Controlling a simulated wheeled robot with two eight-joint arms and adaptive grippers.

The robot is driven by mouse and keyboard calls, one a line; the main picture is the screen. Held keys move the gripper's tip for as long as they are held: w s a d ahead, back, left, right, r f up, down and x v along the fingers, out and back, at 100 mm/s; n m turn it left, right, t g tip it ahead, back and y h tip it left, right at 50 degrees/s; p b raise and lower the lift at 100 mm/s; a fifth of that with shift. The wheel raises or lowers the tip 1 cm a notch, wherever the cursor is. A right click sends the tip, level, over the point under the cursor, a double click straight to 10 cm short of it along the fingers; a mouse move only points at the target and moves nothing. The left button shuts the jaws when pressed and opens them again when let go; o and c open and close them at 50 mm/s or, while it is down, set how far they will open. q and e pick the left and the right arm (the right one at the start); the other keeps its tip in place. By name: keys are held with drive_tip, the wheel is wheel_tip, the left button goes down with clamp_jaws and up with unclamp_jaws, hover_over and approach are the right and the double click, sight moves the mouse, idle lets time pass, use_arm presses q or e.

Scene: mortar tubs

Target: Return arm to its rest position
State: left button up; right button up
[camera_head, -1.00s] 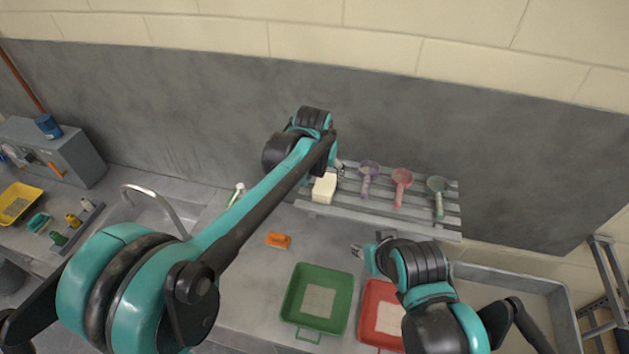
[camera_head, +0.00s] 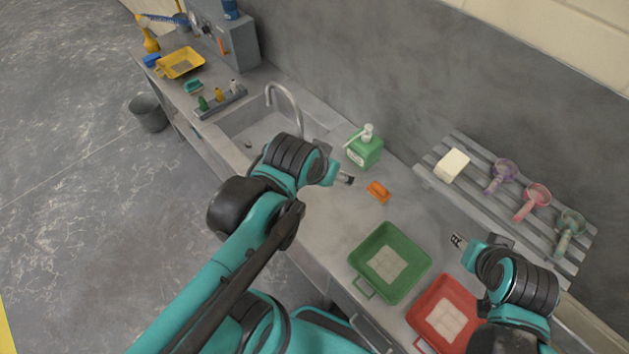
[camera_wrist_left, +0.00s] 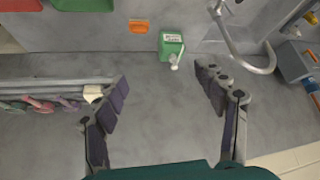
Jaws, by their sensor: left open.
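My left gripper (camera_head: 346,179) hangs over the counter, between the sink and the orange block, apart from the rack. In the left wrist view its two fingers (camera_wrist_left: 164,78) are spread wide with nothing between them. My right gripper (camera_head: 457,240) is above the counter just in front of the slatted rack, near the green and red tubs. It is too small to tell whether its fingers are apart. A cream block (camera_head: 453,165) rests on the left end of the rack, clear of both grippers. It also shows in the left wrist view (camera_wrist_left: 93,94).
A green pump bottle (camera_head: 364,150) and an orange block (camera_head: 379,191) are close to my left gripper. A green tub (camera_head: 416,259) and red tub (camera_head: 458,293) stand in front. Purple, pink and green scoops lie on the rack (camera_head: 434,184). The sink faucet (camera_head: 284,96) rises left.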

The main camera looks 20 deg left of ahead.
use_arm(q)
drive_tip(key=shift+n, duration=0.3)
drive_tip(key=s+a+f, duration=0.2)
drive_tip(key=s, duration=0.1)
drive_tip(key=shift+f, duration=0.1)
wheel_tip(320, 180, down, 29)
drive_tip(key=b, duration=2.8)
drive_tip(key=shift+r+b, duration=0.2)
drive_tip(key=shift+b, duration=0.1)
